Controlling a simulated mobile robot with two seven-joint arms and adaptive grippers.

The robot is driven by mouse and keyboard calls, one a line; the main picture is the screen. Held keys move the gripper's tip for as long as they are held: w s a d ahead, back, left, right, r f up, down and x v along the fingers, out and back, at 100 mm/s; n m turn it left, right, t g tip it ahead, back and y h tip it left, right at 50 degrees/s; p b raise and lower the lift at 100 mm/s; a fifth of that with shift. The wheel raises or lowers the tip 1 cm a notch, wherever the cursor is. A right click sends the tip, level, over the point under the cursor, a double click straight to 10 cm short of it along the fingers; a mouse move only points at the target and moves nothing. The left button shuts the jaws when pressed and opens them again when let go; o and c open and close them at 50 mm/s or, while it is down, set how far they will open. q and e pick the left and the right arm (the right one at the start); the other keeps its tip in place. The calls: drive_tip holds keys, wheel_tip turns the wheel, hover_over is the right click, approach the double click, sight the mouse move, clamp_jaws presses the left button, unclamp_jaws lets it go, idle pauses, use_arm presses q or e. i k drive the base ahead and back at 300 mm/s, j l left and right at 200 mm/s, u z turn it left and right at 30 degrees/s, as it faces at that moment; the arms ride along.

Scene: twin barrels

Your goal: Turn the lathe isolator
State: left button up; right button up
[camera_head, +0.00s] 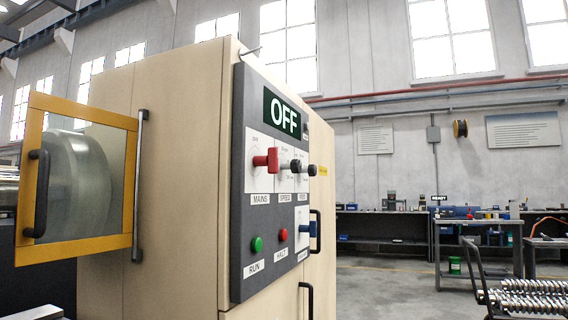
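The lathe's beige cabinet (180,120) stands at left centre with a dark control panel (240,190) on its right-facing side. A blue switch (310,230) sits lower right. Neither gripper is in view.
A green RUN button (257,244) and a red HALT button (283,235) sit low on the panel. A yellow-framed window guard (80,243) with a black handle is at left. Workbenches (380,238) line the back wall. A cart with metal shafts (530,300) is at lower right.

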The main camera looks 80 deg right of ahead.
sight(271, 161)
drive_tip(key=z, duration=0.95)
drive_tip(key=k+z, duration=0.1)
drive_tip(key=z, duration=0.85)
drive_tip(key=k+z, duration=0.1)
drive_tip(key=z, duration=0.4)
drive_tip(key=i+l+u, duration=0.1)
drive_tip(key=l, duration=0.25)
drive_tip(key=i+l, duration=0.2)
drive_tip(key=l, duration=0.15)
drive_tip(key=u, duration=0.05)
